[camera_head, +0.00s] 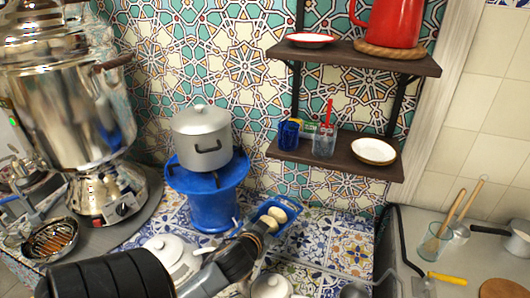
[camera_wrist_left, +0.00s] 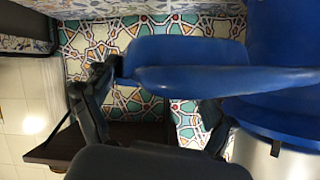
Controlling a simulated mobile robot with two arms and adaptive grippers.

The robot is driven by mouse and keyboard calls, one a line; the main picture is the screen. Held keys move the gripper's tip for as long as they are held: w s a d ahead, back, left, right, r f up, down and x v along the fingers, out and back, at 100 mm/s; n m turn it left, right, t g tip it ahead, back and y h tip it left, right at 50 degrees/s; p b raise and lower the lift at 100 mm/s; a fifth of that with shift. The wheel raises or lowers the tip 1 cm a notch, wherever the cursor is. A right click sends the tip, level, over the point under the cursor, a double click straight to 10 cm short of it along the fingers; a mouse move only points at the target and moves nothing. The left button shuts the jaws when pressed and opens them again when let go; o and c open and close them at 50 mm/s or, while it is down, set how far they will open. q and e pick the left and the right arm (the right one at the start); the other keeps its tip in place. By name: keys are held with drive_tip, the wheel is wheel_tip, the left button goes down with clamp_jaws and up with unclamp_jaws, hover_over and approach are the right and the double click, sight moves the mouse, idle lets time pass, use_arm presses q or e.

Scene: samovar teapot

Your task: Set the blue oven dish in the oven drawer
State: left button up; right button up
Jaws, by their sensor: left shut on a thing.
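The blue oven dish (camera_head: 272,208) is a small deep-blue tray with pale rounded pieces in it, near the middle of the head view. My left gripper (camera_head: 256,231) is shut on its near side, above the tiled counter. In the left wrist view the blue dish (camera_wrist_left: 190,52) spans the space ahead of the fingers, and its contents are not visible there. The fingers and arm partly cover the dish in the head view. I see no oven drawer in either view. My right gripper is not in view.
A blue stand (camera_head: 213,205) with a grey pot (camera_head: 201,135) is close left of the dish. A white teapot (camera_head: 172,252) is near my left arm. A wall shelf (camera_head: 335,158) holds glasses. A samovar (camera_head: 75,110) stands left. Patterned counter (camera_head: 340,245) is clear right of the dish.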

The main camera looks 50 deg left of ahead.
sight(269, 212)
use_arm(q)
drive_tip(key=w+a+f, duration=0.1)
drive_tip(key=w+a, duration=0.2)
drive_tip(key=w+a+f, duration=0.1)
drive_tip(key=a, duration=0.1)
drive_tip(key=shift+w+f+p, duration=0.3)
drive_tip(key=shift+w+f, duration=0.05)
drive_tip(key=w+a+f, duration=0.1)
drive_tip(key=f, duration=0.1)
drive_tip(key=w+a+f, duration=0.1)
drive_tip(key=f, duration=0.1)
drive_tip(key=w+a+f, duration=0.1)
drive_tip(key=a+f, duration=0.1)
drive_tip(key=shift+w, duration=0.3)
drive_tip(key=shift+w+f, duration=0.15)
drive_tip(key=shift+f, duration=1.6)
